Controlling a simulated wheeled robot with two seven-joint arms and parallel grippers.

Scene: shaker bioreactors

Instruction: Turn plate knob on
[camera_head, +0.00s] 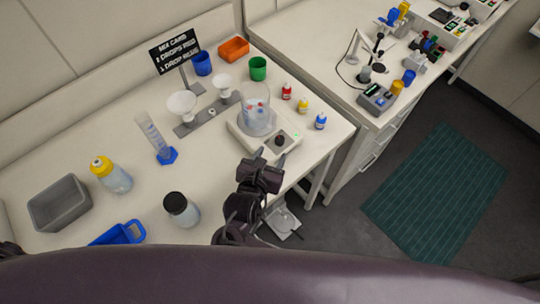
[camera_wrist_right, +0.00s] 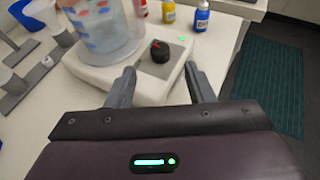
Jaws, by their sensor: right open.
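The white hot plate (camera_head: 240,136) stands near the right front edge of the bench, with a clear beaker (camera_head: 257,115) of liquid on it. Its black knob (camera_head: 280,140) is on the control panel, and in the right wrist view the knob (camera_wrist_right: 160,51) shows a red mark on top. A small green light (camera_wrist_right: 182,38) glows near it. My right gripper (camera_head: 264,160) is open and empty. In the right wrist view its fingers (camera_wrist_right: 160,75) point at the panel, one on each side of and short of the knob. My left gripper is not in view.
Red, yellow and blue dropper bottles (camera_head: 303,105) stand behind the plate. A funnel stand (camera_head: 205,118) is to its left. A mix card (camera_head: 174,50) stands behind.

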